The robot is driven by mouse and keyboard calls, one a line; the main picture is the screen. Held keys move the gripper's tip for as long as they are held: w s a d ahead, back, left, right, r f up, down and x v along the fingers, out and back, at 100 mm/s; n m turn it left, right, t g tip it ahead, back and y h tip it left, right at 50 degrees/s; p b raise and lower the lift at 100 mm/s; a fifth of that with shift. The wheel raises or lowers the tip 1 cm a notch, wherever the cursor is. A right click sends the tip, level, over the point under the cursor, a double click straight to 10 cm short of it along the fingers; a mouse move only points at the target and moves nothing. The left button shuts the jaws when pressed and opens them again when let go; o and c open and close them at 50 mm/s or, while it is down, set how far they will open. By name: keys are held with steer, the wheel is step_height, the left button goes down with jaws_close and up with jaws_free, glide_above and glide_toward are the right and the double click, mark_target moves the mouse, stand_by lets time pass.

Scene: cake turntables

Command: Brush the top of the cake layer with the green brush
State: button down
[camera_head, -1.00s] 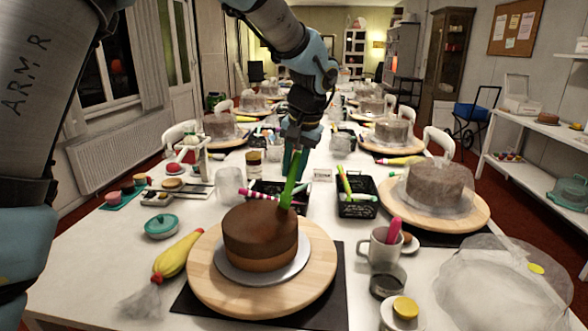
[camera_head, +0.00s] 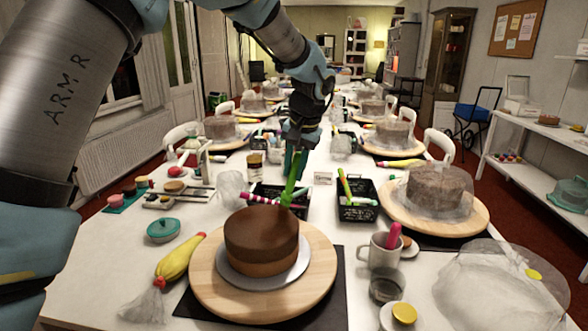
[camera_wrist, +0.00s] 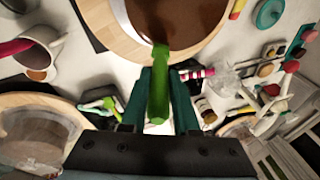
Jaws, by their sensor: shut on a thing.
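A brown cake layer (camera_head: 261,238) sits on a silvery board on a round wooden turntable (camera_head: 212,290) at the front of the table. It also shows at the top of the wrist view (camera_wrist: 175,22). My gripper (camera_head: 295,170) is behind the cake, pointing down, shut on the green brush (camera_head: 291,188). In the wrist view the brush (camera_wrist: 158,95) stands between my two fingers, its far end overlapping the cake's edge. In the head view its lower end is near the far side of the cake top; I cannot tell whether it touches.
Black baskets, one with green pens (camera_head: 357,200), stand behind the cake. A mug with a pink tool (camera_head: 380,250), a glass (camera_head: 386,285) and a yellow-lidded jar (camera_head: 404,312) are at right. A yellow piping bag (camera_head: 180,258) lies at left. A plastic-covered cake (camera_head: 436,188) stands further right.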

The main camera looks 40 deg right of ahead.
steer(key=shift+r+p, duration=2.35)
steer(key=shift+r, duration=1.1)
